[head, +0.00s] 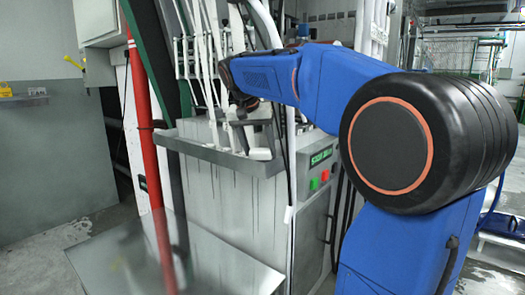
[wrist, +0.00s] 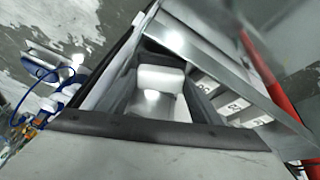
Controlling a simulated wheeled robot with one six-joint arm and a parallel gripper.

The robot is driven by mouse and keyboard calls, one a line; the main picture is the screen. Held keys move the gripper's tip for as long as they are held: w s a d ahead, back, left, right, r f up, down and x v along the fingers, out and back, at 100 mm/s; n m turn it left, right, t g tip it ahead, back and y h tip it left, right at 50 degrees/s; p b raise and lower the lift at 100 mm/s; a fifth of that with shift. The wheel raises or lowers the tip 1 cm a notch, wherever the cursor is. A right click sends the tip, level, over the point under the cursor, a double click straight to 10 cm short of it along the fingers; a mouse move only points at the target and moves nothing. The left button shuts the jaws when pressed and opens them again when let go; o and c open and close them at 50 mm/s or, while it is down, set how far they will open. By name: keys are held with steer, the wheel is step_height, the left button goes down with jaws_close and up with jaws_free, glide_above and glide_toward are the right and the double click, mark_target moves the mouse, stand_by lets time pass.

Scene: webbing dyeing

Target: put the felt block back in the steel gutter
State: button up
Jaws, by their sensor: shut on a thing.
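The felt block (wrist: 160,78) is a pale, white block between the dark fingers of my gripper (wrist: 163,92) in the wrist view. My gripper is shut on it. In the head view my gripper (head: 250,138) points down at the front of the machine, with the pale felt block (head: 260,154) at its tips. The steel gutter (head: 205,152) is a grey ledge across the machine front. The block shows at the gutter's right end, but I cannot tell whether it touches the gutter. In the wrist view a long steel strip, which looks like the gutter (wrist: 225,75), runs diagonally beside the gripper.
White webbing strands (head: 205,70) hang close behind my gripper. A control panel (head: 318,170) with green and red buttons is right of the gutter. A red pole (head: 150,150) stands to the left. A low steel plate (head: 190,265) lies in front.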

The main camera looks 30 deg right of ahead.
mark_target(262, 150)
steer(key=shift+w+d+r+g+y, duration=0.15)
steer(key=shift+d+g+y, duration=0.1)
steer(key=shift+d+y, duration=0.35)
steer(key=shift+w+d+g+y, duration=0.15)
steer(key=shift+d+g+y, duration=0.15)
steer(key=shift+y, duration=0.5)
steer(key=shift+f, duration=0.75)
steer(key=o, duration=0.7)
steer(key=shift+o, duration=0.2)
steer(key=shift+s+a+r, duration=0.15)
steer(key=shift+r, duration=1.1)
steer(key=shift+s+a+r, duration=0.1)
steer(key=shift+a+r, duration=0.05)
steer(key=shift+r, duration=1.05)
steer(key=shift+s+a+r, duration=0.15)
steer(key=shift+r, duration=1.1)
